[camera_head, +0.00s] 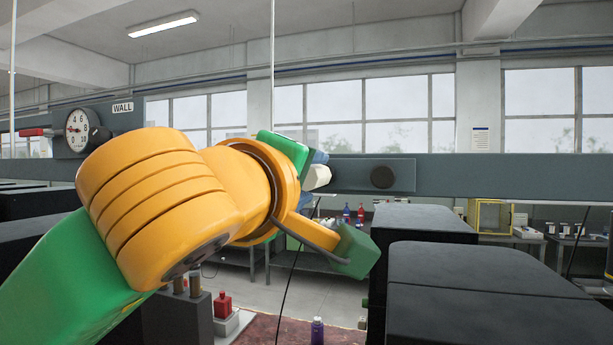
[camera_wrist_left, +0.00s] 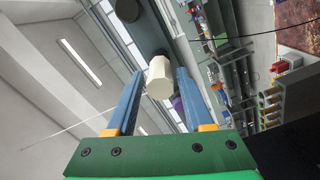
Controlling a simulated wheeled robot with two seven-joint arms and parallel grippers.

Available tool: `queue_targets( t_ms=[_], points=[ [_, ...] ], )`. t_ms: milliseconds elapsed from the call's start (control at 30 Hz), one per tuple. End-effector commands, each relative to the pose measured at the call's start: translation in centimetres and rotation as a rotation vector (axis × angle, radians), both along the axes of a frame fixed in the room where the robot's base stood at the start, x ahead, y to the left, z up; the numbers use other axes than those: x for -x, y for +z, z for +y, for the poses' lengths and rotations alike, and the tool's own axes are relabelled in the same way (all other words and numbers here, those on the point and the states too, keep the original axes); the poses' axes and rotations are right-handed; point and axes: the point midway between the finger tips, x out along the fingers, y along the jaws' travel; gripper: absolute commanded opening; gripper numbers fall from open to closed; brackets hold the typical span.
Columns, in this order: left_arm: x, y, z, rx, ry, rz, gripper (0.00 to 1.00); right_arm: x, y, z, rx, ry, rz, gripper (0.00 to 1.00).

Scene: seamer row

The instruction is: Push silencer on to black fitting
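The silencer (camera_head: 317,177) is a small whitish cylinder at the tip of my left gripper (camera_head: 319,168). A dark round stub (camera_wrist_left: 128,10) also shows at the top of the left wrist view. My right gripper is in neither view.
The grey beam (camera_head: 520,180) crosses the head view. A pressure gauge (camera_head: 78,130) with a red-handled valve (camera_head: 38,132) is at left. Large dark boxes (camera_head: 470,290) stand at lower right. Benches with bottles lie behind; a red-brown mat (camera_head: 300,330) is on the floor.

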Motion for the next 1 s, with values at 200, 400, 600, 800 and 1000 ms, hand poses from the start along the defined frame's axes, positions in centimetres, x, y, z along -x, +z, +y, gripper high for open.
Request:
queue_targets(
  t_ms=[200,400,600,800,1000],
  points=[
    [0.0,0.0,0.0,0.0,0.0,0.0,0.71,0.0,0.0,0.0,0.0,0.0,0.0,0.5],
    [0.6,-0.2,0.1,0.0,-0.001,-0.002,0.71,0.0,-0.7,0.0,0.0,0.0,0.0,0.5],
    [4.0,-0.5,1.3,0.002,0.0,-0.005,0.71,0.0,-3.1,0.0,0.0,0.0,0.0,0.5],
    [6.4,-0.2,2.1,0.001,0.0,-0.002,0.71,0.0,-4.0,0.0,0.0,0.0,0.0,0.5],
    [6.8,0.0,2.2,0.0,0.0,0.0,0.71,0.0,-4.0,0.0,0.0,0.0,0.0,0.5]
  ],
)
